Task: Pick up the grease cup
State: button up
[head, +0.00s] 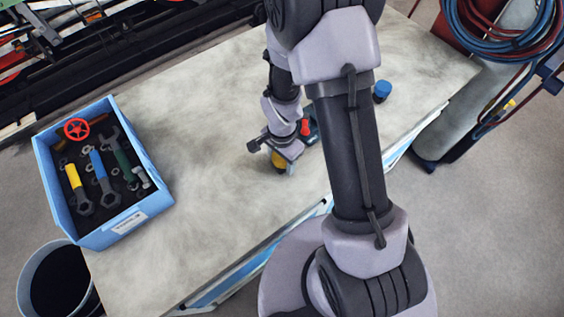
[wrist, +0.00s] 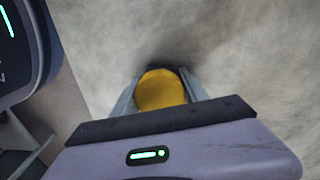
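The yellow, round-topped grease cup (head: 279,161) is on the workbench side of my arm, below my gripper in the head view. In the wrist view the grease cup (wrist: 161,90) sits between the two fingers and fills the gap. My gripper (wrist: 162,82) has a finger against each side of it and looks shut on it. In the head view my gripper (head: 280,157) is low over the bench top. The lower part of the cup is hidden, and I cannot tell whether it still touches the bench.
The pale workbench (head: 215,100) is mostly clear. A blue toolbox (head: 48,185) with wrenches and a red handwheel (head: 76,129) stands left. A red-topped item (head: 305,127) is close behind my gripper, and a blue item (head: 382,90) is farther right. A bucket (head: 30,270) stands below left.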

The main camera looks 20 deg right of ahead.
grip_shut()
